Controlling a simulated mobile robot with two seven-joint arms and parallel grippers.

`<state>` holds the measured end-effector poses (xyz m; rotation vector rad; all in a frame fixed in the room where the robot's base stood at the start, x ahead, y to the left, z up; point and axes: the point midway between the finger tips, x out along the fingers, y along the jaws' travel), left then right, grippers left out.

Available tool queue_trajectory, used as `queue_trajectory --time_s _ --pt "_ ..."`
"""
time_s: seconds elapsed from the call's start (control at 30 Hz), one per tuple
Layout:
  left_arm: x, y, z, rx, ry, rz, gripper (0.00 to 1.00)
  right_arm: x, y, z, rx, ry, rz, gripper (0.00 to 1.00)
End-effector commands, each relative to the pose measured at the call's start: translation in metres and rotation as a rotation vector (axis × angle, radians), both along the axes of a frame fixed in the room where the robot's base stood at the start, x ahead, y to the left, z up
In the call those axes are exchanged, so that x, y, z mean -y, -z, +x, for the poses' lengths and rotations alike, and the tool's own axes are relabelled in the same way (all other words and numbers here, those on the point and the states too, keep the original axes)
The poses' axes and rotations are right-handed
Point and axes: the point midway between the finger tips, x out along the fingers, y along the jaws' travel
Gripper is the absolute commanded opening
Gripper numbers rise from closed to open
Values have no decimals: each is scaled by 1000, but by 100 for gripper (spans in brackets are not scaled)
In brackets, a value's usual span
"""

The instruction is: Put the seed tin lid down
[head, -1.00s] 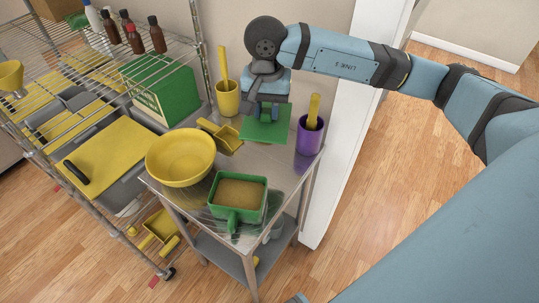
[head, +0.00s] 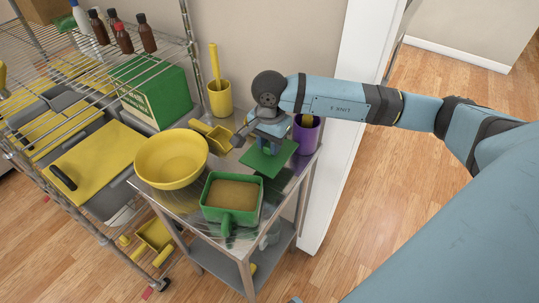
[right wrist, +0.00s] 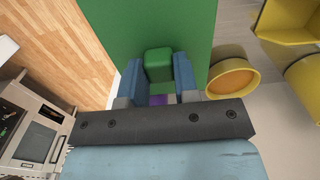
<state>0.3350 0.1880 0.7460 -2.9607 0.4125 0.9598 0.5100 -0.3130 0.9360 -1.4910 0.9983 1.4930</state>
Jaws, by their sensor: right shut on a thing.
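The seed tin lid (head: 257,163) is a flat green square with a block-shaped knob, low over the back right of the small metal table; I cannot tell whether it touches the top. My right gripper (head: 268,147) is above it, shut on the knob. In the right wrist view the gripper's blue fingers (right wrist: 158,82) stand on both sides of the green knob (right wrist: 158,63), with the lid (right wrist: 180,25) spread beyond. The green seed tin (head: 229,219), open and filled with brown stuff, stands at the table's front. My left gripper is not in view.
A yellow bowl (head: 170,160) stands left of the tin, with a yellow scoop (head: 212,136) behind it. A yellow cup (head: 220,99) stands at the back, and a purple cup (head: 306,139) right of the lid. A wire rack (head: 190,60) borders the left.

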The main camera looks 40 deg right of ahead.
Motion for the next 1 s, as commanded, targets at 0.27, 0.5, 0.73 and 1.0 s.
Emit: queue_trajectory --time_s 0.27,0.5,0.73,1.0 --pt "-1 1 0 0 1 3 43 0 25 -1 -2 -1 0 6" --pt "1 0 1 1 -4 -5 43 0 50 0 2 0 0 6" --pt "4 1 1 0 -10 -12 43 0 51 0 2 -1 0 6" --pt "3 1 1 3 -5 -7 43 0 52 0 1 -1 0 54"
